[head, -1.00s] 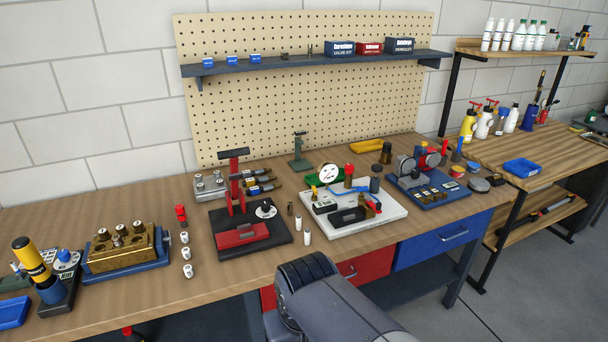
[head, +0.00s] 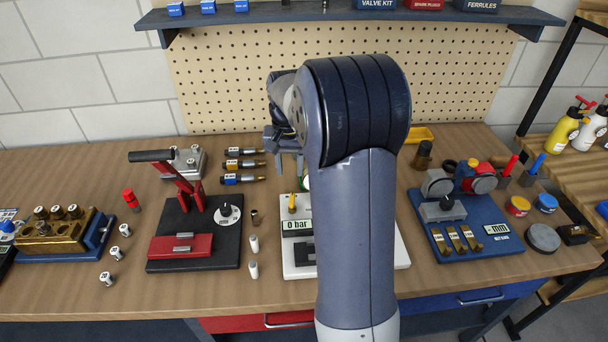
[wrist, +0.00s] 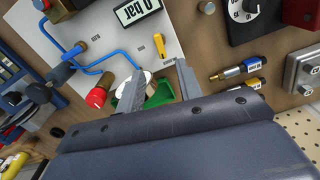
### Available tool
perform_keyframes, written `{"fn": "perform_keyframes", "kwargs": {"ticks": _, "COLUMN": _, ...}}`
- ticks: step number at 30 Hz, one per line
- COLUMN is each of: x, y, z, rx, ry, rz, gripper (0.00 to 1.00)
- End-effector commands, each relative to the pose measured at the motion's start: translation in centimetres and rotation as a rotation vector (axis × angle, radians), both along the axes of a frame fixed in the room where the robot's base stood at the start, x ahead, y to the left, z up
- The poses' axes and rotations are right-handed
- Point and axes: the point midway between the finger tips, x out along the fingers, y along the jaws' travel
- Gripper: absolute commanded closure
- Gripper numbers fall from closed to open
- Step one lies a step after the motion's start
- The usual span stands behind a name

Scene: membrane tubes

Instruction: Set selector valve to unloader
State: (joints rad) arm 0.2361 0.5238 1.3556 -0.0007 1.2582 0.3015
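A yellow lever (head: 292,203), which looks like the selector valve handle, stands on the white test board (head: 401,257). In the wrist view the lever (wrist: 160,45) is close to the 0 bar display (wrist: 138,12), with small labels near it that I cannot read. My gripper (wrist: 160,66) is open and empty, its two fingers pointing towards the lever. The fingertips look apart from it. In the head view my gripper (head: 287,166) hangs above the back of the board, and my arm hides much of the board.
A red knob (wrist: 96,97) and blue tubing (wrist: 88,62) are on the board. A white gauge and green part (wrist: 163,92) sit partly behind my fingers. A black base with a red lever press (head: 190,190) stands left of the board; a blue plate (head: 490,240) stands right.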

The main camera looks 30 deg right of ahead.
Motion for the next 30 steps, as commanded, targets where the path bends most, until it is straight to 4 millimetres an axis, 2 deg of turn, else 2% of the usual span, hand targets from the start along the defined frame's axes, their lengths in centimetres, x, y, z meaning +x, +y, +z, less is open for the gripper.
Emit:
{"fn": "perform_keyframes", "kwargs": {"ticks": 7, "x": 0.4, "y": -0.2, "z": -1.8, "rx": 0.002, "ry": 0.008, "rz": -0.008, "gripper": 0.65}}
{"fn": "perform_keyframes", "kwargs": {"ticks": 15, "x": 0.3, "y": -0.2, "z": -7.0, "rx": 0.003, "ry": 0.011, "rz": -0.008, "gripper": 0.65}}
{"fn": "perform_keyframes", "kwargs": {"ticks": 21, "x": 0.3, "y": -0.2, "z": -9.8, "rx": 0.002, "ry": 0.008, "rz": -0.008, "gripper": 0.65}}
{"fn": "perform_keyframes", "kwargs": {"ticks": 30, "x": 0.3, "y": -0.2, "z": -11.0, "rx": 0.001, "ry": 0.004, "rz": -0.007, "gripper": 0.65}}
